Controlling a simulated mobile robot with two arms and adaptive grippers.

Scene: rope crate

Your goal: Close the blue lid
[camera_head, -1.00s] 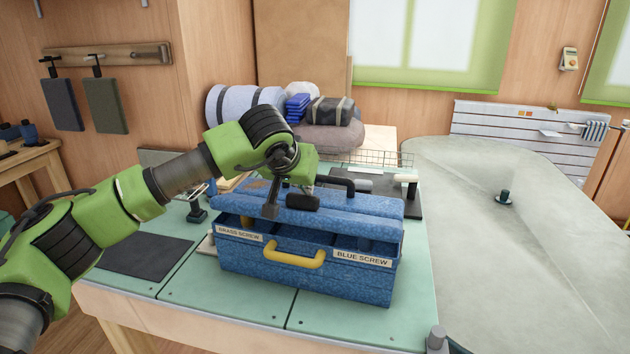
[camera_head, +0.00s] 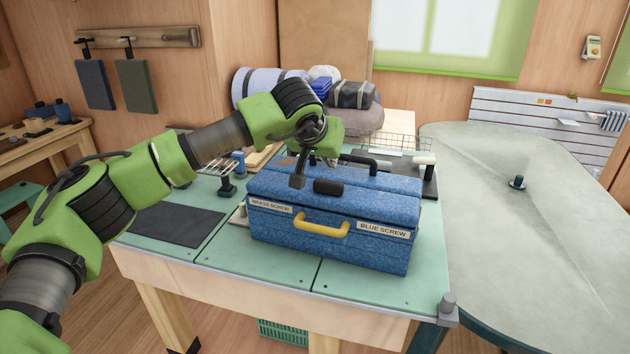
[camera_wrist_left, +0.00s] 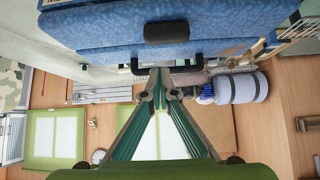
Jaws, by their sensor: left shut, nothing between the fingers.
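The blue lid (camera_head: 389,190) lies over the blue toolbox (camera_head: 335,257), its front edge down along the top of the front wall. No gap into the box shows. The lid has a dark rounded block (camera_head: 328,187) at its front and a black bar handle (camera_head: 358,161) on top. My left gripper (camera_head: 297,182) is over the lid, just left of the block. In the left wrist view, its shut, empty fingers (camera_wrist_left: 160,75) are near the black handle (camera_wrist_left: 187,69). Whether they touch the lid is unclear. My right gripper is not in view.
A yellow handle (camera_head: 321,228) and two labels are on the box front. A dark mat (camera_head: 175,227) lies left of the box on the green worktop (camera_head: 236,244). Rolled bedding (camera_head: 262,86) and bags stand behind. A wire basket (camera_head: 399,144) is behind right.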

